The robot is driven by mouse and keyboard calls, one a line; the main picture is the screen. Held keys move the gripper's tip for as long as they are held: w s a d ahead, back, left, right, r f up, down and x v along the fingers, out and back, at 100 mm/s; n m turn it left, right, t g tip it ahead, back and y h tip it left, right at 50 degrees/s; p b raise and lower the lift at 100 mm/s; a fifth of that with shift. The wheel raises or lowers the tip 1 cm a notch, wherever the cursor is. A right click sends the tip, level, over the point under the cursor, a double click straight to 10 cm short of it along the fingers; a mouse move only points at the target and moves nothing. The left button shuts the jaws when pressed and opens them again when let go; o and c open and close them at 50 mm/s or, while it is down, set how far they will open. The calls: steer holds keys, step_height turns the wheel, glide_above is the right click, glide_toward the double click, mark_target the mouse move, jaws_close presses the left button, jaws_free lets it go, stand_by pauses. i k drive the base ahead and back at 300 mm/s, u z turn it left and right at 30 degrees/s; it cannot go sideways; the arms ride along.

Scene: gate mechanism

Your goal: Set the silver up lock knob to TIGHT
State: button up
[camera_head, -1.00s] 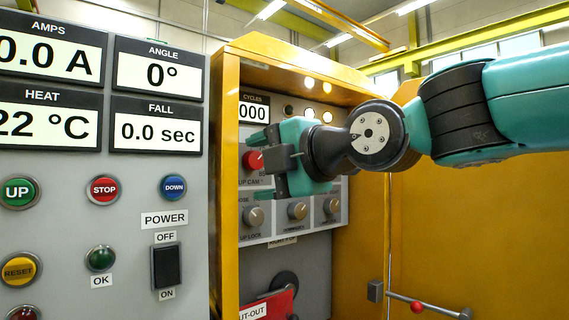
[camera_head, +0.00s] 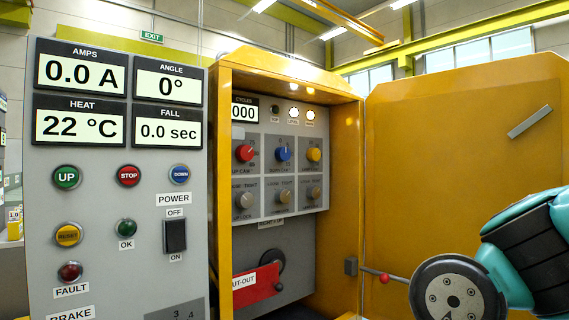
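The silver up lock knob (camera_head: 244,200) is at the lower left of the knob panel inside the open yellow cabinet. The word TIGHT shows above it to the right, and UP LOCK below it. The picture is too small to tell which way the knob points. Nothing covers it. My arm is at the lower right, well away from the knob. My gripper's fingers are outside the picture.
The yellow door (camera_head: 455,165) stands open at right. A rod with a red ball (camera_head: 384,278) projects near it. A grey button panel (camera_head: 105,235) stands left.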

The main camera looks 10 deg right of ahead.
mark_target(244, 199)
steer(key=k, duration=0.9)
steer(key=z, duration=0.75)
steer(key=i, duration=1.3)
steer(key=u, duration=0.7)
steer(key=i, duration=0.35)
steer(key=u, duration=2.65)
steer(key=k, duration=0.3)
steer(key=z, duration=0.2)
